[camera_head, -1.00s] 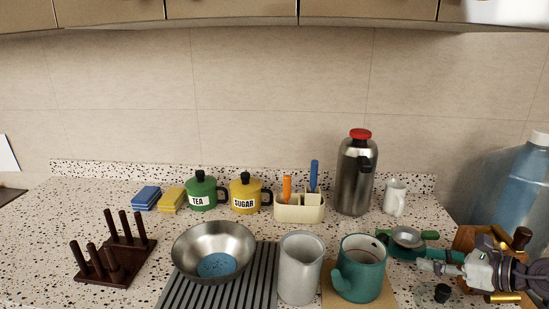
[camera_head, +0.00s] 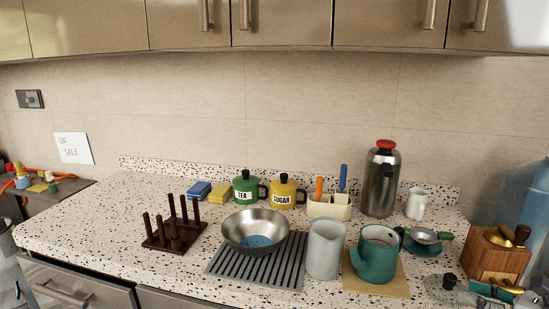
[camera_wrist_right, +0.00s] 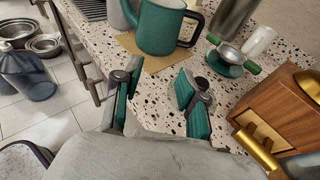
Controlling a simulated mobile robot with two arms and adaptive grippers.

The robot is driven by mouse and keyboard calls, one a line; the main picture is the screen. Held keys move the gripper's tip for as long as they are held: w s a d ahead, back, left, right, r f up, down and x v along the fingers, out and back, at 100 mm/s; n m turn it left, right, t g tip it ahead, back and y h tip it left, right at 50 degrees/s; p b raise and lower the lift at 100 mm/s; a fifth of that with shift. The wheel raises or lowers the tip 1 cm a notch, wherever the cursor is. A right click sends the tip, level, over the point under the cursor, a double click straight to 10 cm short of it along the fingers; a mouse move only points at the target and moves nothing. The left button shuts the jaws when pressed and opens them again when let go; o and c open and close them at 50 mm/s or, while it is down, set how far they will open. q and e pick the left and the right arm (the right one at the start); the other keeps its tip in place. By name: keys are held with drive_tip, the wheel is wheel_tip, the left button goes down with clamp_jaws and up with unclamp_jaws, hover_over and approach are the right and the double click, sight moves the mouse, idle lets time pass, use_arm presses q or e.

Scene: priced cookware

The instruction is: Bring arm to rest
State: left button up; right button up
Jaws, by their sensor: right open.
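My right gripper (camera_head: 492,291) shows at the bottom right corner of the head view, partly cut off by the frame edge. In the right wrist view its two teal-padded fingers (camera_wrist_right: 158,92) stand apart with nothing between them. It is near the front edge of the counter, beside the wooden grinder (camera_head: 500,257) with its brass crank, which also shows in the wrist view (camera_wrist_right: 275,115). The teal pot (camera_head: 377,258) stands on a tan mat (camera_head: 375,285); the wrist view shows its black handle. My left gripper is not seen.
A strainer (camera_head: 423,237) with green handles lies behind the gripper, and a grey pitcher (camera_head: 325,250) stands left of the teal pot. A steel bowl (camera_head: 255,230) sits on a ribbed mat (camera_head: 215,268). A dark peg rack (camera_head: 172,236) is farther left. The counter's front left is clear.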

drive_tip(key=w+a+r+m+t, duration=0.1)
drive_tip(key=a+r+m+t, duration=0.2)
drive_tip(key=a+m+t, duration=0.3)
drive_tip(key=s+f+m+g+h, duration=0.2)
drive_tip(key=f+m+h, duration=0.25)
drive_tip(key=m, duration=0.55)
drive_tip(key=s+d+f+m+g+h, duration=0.1)
drive_tip(key=s+f+m+h, duration=0.3)
drive_tip(key=m, duration=0.5)
drive_tip(key=s+f+m+g+h, duration=0.15)
drive_tip(key=f+m+h, duration=0.35)
drive_tip(key=m, duration=0.5)
drive_tip(key=s+a+f+m+g+y, duration=0.55)
drive_tip(key=s+a+f+g, duration=0.65)
drive_tip(key=s+a, duration=0.4)
wheel_tip(320, 180, down, 28)
drive_tip(key=s+d+r+n, duration=0.1)
drive_tip(key=s, duration=0.2)
drive_tip(key=s+d+f, duration=0.3)
drive_tip(key=s+f, duration=1.2)
drive_tip(key=f, duration=0.1)
drive_tip(key=shift+s+g, duration=0.4)
drive_tip(key=shift+g, duration=0.05)
